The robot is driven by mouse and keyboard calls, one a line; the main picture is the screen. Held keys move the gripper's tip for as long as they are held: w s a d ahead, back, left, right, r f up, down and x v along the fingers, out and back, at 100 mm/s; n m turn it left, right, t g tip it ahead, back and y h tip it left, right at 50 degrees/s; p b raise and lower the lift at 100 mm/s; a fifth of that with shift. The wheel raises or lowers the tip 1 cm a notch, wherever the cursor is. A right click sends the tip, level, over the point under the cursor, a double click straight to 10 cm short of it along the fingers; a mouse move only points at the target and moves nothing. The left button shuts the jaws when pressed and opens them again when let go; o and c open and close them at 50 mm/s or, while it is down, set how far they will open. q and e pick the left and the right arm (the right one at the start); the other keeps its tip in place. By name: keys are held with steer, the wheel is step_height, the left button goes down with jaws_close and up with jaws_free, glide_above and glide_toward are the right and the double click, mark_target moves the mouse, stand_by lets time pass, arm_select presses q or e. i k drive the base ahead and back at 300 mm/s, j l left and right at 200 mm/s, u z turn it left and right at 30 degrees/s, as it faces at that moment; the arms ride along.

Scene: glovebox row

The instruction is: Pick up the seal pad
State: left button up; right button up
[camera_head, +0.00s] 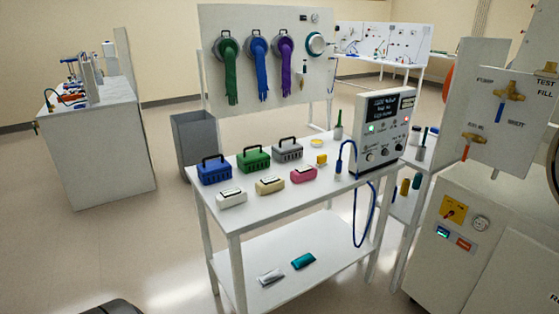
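I cannot tell for sure which thing is the seal pad. Small candidates on the white table (232,227) are a flat round yellow piece (316,143) near the back edge and a small yellow block (321,159) right of the pink case. Two packets lie on the lower shelf (330,240): a silver one (271,276) and a teal one (303,261). Neither of my grippers is in view.
Blue (213,172), green (254,160) and grey (288,151) handled boxes stand behind white (231,197), beige (270,186) and pink (304,173) cases. A tester (384,130) with a blue hose stands at right. Gloves (257,70) hang on a panel behind.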

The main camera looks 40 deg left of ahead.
mark_target(321, 159)
steer(key=u, duration=1.15)
